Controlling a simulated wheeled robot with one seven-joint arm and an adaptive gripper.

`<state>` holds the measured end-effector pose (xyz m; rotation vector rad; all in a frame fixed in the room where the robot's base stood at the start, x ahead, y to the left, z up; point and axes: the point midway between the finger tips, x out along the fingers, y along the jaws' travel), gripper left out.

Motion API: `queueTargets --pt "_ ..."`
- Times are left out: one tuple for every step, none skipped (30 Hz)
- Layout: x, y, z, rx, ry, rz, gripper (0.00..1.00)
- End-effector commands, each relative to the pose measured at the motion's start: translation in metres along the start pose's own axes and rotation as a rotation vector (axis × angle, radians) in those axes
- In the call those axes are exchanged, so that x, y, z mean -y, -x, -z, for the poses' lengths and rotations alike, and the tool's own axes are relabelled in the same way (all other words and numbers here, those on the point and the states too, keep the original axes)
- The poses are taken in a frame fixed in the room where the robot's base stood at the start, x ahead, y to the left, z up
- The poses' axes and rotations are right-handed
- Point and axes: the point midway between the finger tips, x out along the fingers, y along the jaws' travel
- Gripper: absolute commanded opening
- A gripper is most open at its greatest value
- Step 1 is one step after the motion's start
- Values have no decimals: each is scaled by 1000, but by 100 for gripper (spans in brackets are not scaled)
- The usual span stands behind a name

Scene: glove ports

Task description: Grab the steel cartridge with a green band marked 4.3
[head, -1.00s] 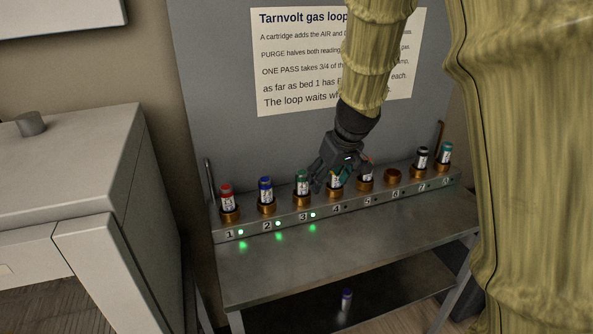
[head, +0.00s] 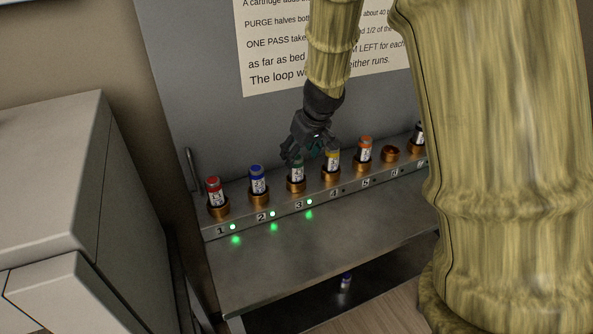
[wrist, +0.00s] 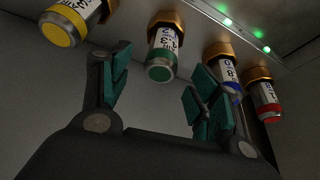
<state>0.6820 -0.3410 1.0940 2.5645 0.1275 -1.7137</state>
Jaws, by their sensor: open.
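A steel cartridge with a green band (head: 297,173) stands upright in the brass port marked 3. In the wrist view the green cartridge (wrist: 164,54) shows beyond the open fingers, near the middle of their gap; its label is too small to read surely. My gripper (head: 301,152) is open and empty, at the top of this cartridge and hiding part of it in the head view. The wrist view shows my gripper's (wrist: 158,82) spread fingers with teal pads, with a space between them and the cartridge.
A blue cartridge (head: 258,180) and a red one (head: 214,190) stand to the left. A yellow one (head: 332,158) and an orange one (head: 365,150) stand to the right, before an empty port (head: 390,153). A blue-topped cartridge (head: 346,282) is on the lower shelf.

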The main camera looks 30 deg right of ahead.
Motion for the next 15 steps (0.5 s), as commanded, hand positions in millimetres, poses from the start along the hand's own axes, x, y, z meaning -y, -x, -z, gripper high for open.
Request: queueTargets --pt "0 -2 1 1 1 0 62" --pt "0 -4 1 1 0 0 62" --pt "0 -5 1 1 0 0 62" --pt "0 -6 0 0 -1 0 62" --pt "0 -7 0 0 -1 1 62" --pt "0 -9 -1 0 -2 1 62" --pt "0 -12 -2 1 -3 2 62" --pt "0 -15 -2 1 -3 1 62" --pt "0 -20 -1 1 -2 1 62" --pt "1 -24 -1 2 -3 1 62" --pt "1 -28 -1 3 -1 2 62" --pt "2 -33 0 3 -1 2 62" --pt "2 -38 0 2 0 3 62" --pt "2 -42 0 2 0 3 62" --pt "2 -46 1 2 1 2 62"
